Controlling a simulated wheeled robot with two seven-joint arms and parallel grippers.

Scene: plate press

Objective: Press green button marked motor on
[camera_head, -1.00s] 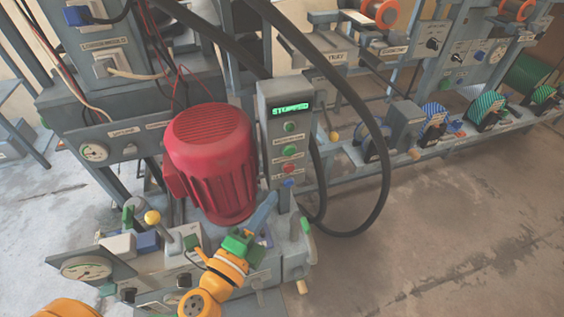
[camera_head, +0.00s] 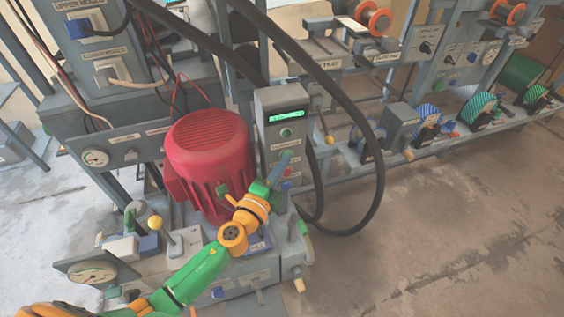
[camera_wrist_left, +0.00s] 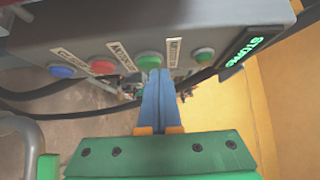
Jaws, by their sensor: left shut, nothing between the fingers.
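The grey control box (camera_head: 270,160) stands upright beside the red motor (camera_head: 208,150). In the left wrist view, a row on the panel holds a blue button (camera_wrist_left: 62,71), a red button (camera_wrist_left: 101,66), a large green button (camera_wrist_left: 149,60) and a smaller green button (camera_wrist_left: 203,55); the labels are blurred. My left gripper (camera_head: 286,157) is shut and empty. Its blue fingertips (camera_wrist_left: 160,74) are at the large green button's lower edge and partly overlap it. I cannot tell whether they touch. My right gripper is not in view.
A thick black hose (camera_head: 380,170) loops right of the control box. A lever with a yellow knob (camera_head: 155,222) and a gauge (camera_head: 92,275) stand at the lower left. Floor at the right is clear.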

